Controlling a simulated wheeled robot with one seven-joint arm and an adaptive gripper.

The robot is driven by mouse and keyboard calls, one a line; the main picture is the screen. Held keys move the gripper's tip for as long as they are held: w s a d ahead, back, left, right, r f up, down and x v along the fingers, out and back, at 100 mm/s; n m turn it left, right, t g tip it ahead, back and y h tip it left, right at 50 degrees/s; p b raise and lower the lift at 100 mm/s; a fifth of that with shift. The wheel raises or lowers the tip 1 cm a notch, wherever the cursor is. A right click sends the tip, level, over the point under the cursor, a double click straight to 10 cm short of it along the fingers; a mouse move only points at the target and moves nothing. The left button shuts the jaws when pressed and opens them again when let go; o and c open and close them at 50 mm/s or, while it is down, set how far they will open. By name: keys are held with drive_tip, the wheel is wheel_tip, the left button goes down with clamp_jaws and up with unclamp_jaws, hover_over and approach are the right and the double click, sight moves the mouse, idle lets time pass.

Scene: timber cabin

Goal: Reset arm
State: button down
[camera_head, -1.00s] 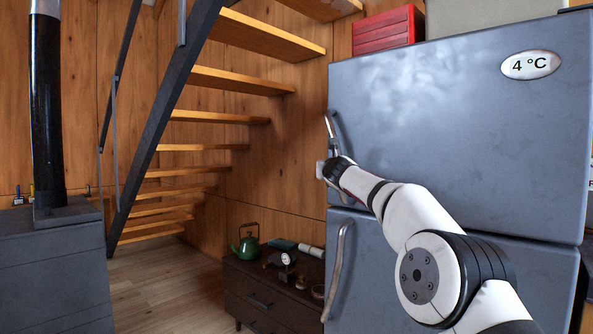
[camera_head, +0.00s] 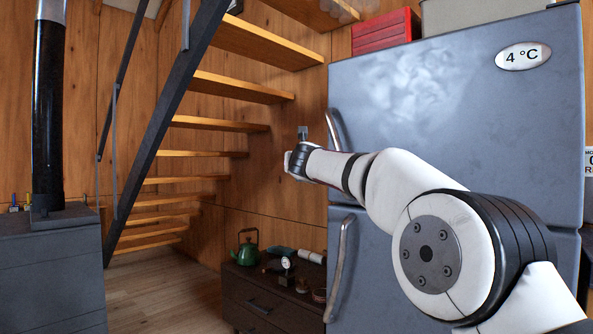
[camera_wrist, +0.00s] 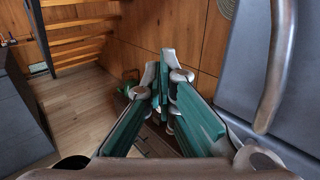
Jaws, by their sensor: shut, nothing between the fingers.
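My arm reaches across the front of the grey fridge (camera_head: 450,120). My gripper (camera_head: 303,133) is at the left of the fridge's upper handle (camera_head: 337,130), apart from it, and is mostly hidden behind my wrist in the head view. In the wrist view, my gripper (camera_wrist: 161,72) has its green-padded fingers together with nothing held. The fridge handle (camera_wrist: 277,65) stands to their right, clear of the fingers. Both fridge doors look closed.
A low dark cabinet (camera_head: 262,305) with a green kettle (camera_head: 246,247) and small items stands below my gripper. Open wooden stairs (camera_head: 232,88) rise behind. A dark stove (camera_head: 50,265) is at the left. The floor (camera_head: 160,295) between is clear.

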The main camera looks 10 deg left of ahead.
drive_tip(key=s+d+r+n+g+y, duration=0.1)
drive_tip(key=s+d+n+g+y, duration=0.15)
drive_tip(key=s+n, duration=0.65)
drive_tip(key=s+d+r+n+g+y, duration=0.1)
drive_tip(key=s+r+n+g+y, duration=0.15)
drive_tip(key=s+n, duration=0.65)
drive_tip(key=s+d+f+n+g+h, duration=0.4)
drive_tip(key=s+d+f, duration=0.7)
drive_tip(key=s, duration=0.6)
drive_tip(key=s+d+f+n+g+h, duration=0.2)
drive_tip(key=s+d+f+n+g, duration=0.3)
drive_tip(key=s+d+f, duration=0.7)
drive_tip(key=s+d+f+n+g+h, duration=0.4)
drive_tip(key=s+d+f, duration=0.3)
drive_tip(key=s+f, duration=1)
drive_tip(key=s+r+n+t+p, duration=0.1)
drive_tip(key=r+t+p, duration=0.1)
drive_tip(key=r+p, duration=1.4)
drive_tip(key=s+r+n+t+p, duration=0.1)
drive_tip(key=s+r+t+p, duration=0.1)
drive_tip(key=r+p, duration=1.5)
wheel_tip(320, 180, up, 6)
drive_tip(key=shift+s+r+t, duration=0.2)
drive_tip(key=shift+s+t, duration=0.05)
drive_tip(key=shift+t, duration=0.15)
